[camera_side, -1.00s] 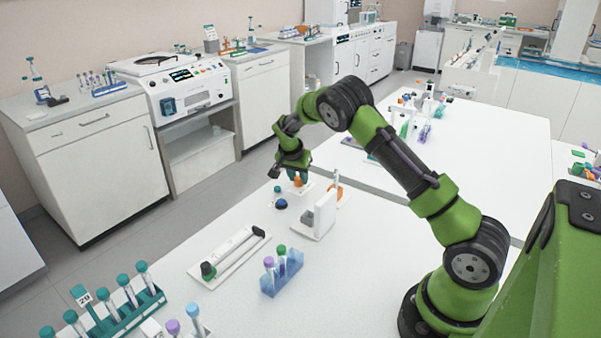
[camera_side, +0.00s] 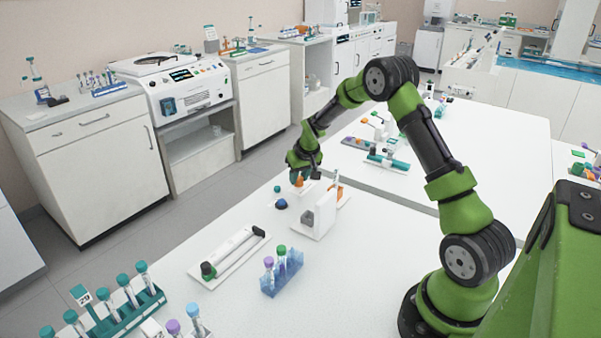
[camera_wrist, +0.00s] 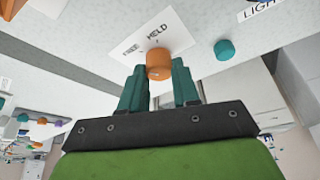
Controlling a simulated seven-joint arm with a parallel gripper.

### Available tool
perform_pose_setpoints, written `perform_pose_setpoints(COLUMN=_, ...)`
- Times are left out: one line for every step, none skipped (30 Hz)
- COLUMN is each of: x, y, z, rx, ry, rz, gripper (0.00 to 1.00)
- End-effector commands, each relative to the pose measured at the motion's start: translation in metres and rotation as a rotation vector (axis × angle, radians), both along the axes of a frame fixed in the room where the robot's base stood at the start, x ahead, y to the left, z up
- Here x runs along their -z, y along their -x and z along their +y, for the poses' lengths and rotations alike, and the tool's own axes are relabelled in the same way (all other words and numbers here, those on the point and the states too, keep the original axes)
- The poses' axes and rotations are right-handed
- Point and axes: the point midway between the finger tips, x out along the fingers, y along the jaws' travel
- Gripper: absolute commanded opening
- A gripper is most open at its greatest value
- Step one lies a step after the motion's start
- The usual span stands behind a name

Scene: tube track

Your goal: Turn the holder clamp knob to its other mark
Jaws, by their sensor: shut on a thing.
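The orange clamp knob (camera_wrist: 159,63) sits on a white card (camera_wrist: 150,38) printed FREE on the left and HELD on the right. My gripper (camera_wrist: 158,78) is shut on the knob, with a teal finger on each side of it. The knob's pointer is not clear, so I cannot tell which mark it faces. In the side view my gripper (camera_side: 299,178) reaches down to the orange knob (camera_side: 299,182) behind the white holder stand (camera_side: 318,214); the fingers partly hide the knob.
A teal cap (camera_wrist: 224,49) stands right of the knob, near a label reading LIGHT. A blue knob (camera_side: 281,204) lies in front of the gripper. A tube rack (camera_side: 282,274) and a white tray (camera_side: 229,257) stand nearer the camera.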

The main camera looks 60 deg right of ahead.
Motion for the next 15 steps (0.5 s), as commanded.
perform_pose_setpoints(x=-0.0014, y=0.0002, z=-0.0017, rx=-0.028, ry=-0.001, rz=-0.003, gripper=0.0)
perform_pose_setpoints(x=-0.0014, y=0.0, z=-0.0013, rx=-0.048, ry=-0.002, rz=-0.003, gripper=0.0)
perform_pose_setpoints(x=-0.0014, y=0.0001, z=-0.0018, rx=-0.072, ry=0.0, rz=-0.003, gripper=0.0)
perform_pose_setpoints(x=-0.0014, y=-0.0001, z=-0.0015, rx=-0.09, ry=0.0, rz=-0.002, gripper=0.0)
perform_pose_setpoints(x=-0.0014, y=-0.0001, z=-0.0013, rx=-0.107, ry=0.0, rz=-0.002, gripper=0.0)
perform_pose_setpoints(x=-0.0014, y=0.0001, z=-0.0018, rx=-0.126, ry=0.0, rz=-0.002, gripper=0.0)
perform_pose_setpoints(x=-0.0014, y=-0.0001, z=-0.0014, rx=-0.14, ry=0.0, rz=-0.002, gripper=0.0)
perform_pose_setpoints(x=-0.0013, y=-0.0003, z=-0.0013, rx=-0.153, ry=0.001, rz=-0.002, gripper=0.0)
perform_pose_setpoints(x=-0.0013, y=-0.0001, z=-0.0017, rx=-0.167, ry=0.001, rz=-0.002, gripper=0.0)
perform_pose_setpoints(x=-0.0013, y=-0.0001, z=-0.0016, rx=-0.178, ry=0.001, rz=-0.002, gripper=0.0)
perform_pose_setpoints(x=-0.0013, y=-0.0002, z=-0.0012, rx=-0.186, ry=0.0, rz=-0.002, gripper=0.0)
perform_pose_setpoints(x=-0.0013, y=-0.0003, z=-0.0011, rx=-0.197, ry=0.001, rz=-0.002, gripper=0.0)
perform_pose_setpoints(x=-0.0012, y=-0.0003, z=-0.0012, rx=-0.204, ry=0.001, rz=-0.002, gripper=0.0)
perform_pose_setpoints(x=-0.0012, y=-0.0002, z=-0.0013, rx=-0.209, ry=0.001, rz=-0.001, gripper=0.0)
perform_pose_setpoints(x=-0.0012, y=-0.0001, z=-0.0014, rx=-0.214, ry=0.001, rz=-0.001, gripper=0.0)
